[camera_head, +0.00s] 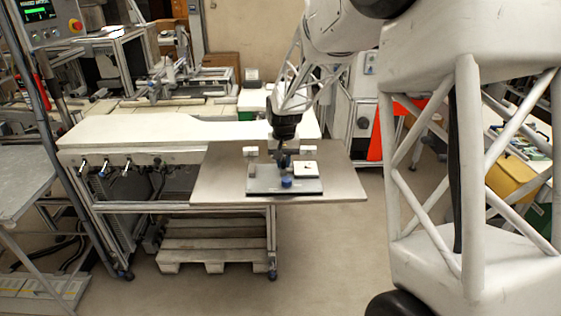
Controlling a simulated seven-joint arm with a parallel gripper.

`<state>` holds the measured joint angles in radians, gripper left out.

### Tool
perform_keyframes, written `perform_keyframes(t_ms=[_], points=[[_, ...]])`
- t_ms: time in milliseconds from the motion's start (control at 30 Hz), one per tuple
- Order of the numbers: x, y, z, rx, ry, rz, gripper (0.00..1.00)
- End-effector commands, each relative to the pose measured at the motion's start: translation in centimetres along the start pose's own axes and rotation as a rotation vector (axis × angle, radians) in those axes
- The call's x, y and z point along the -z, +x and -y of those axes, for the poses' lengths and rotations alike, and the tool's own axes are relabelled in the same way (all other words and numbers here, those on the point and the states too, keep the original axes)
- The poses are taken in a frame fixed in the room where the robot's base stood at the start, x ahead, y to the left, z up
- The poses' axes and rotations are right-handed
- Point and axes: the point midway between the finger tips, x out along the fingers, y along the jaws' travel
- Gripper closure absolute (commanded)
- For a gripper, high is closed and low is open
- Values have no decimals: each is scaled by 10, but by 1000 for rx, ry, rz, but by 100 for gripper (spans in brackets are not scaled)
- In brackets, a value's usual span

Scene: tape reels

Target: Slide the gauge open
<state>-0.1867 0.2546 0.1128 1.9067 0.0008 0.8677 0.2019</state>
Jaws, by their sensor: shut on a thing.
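The gauge (262,180) sits on a flat board at the middle of the picture. It has a grey base with a dark front edge, two small pale blocks at the back, a white square part with a dark mark (306,169) at the right, and a blue knob (286,182) at the front. My gripper (284,161) points down over the middle of the gauge, just behind the blue knob. It is shut on a part of the gauge. The fingertips are small and dark here, so which part they hold is hard to make out.
The board (345,187) has bare room left and right of the gauge. A long white bench (150,130) stands behind it at the left, with a wooden pallet (215,245) below. A grey table (20,180) stands at the far left. The floor in front is clear.

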Motion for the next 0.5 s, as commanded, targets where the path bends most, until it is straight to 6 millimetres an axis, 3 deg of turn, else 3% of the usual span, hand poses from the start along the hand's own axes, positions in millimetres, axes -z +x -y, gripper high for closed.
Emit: perform_keyframes(t_ms=[67, 100, 233, 500], points=[[0, 0, -2, -1, 1, 0, 100], [0, 0, -2, -1, 1, 0, 78], [0, 0, -2, -1, 1, 0, 59], [0, 0, -1, -1, 1, 0, 57]])
